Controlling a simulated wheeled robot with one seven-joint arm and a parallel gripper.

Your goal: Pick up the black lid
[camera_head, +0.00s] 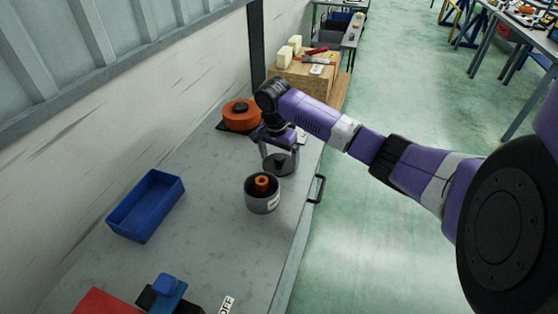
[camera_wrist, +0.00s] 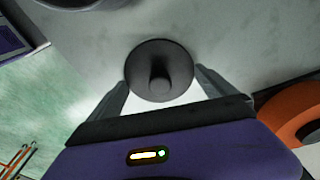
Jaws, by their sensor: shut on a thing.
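The black lid (camera_head: 279,167) is a round dark disc with a knob in its middle. It is at the grey worktop, beyond the round grey pot (camera_head: 263,203). In the wrist view the lid (camera_wrist: 148,52) shows from above, with its knob facing the camera. My gripper (camera_head: 280,163) points down and is shut on the lid, with one finger at each side of it; in the wrist view the fingers (camera_wrist: 162,78) flank its rim. I cannot tell whether the lid touches the worktop or is slightly raised.
The pot holds an orange piece (camera_head: 262,183). An orange round object (camera_head: 240,116) stands behind my gripper. A blue bin (camera_head: 146,206) lies to the left. The worktop (camera_head: 205,217) between bin and pot is clear. A wall runs along the left; a handle (camera_head: 317,189) projects at the right edge.

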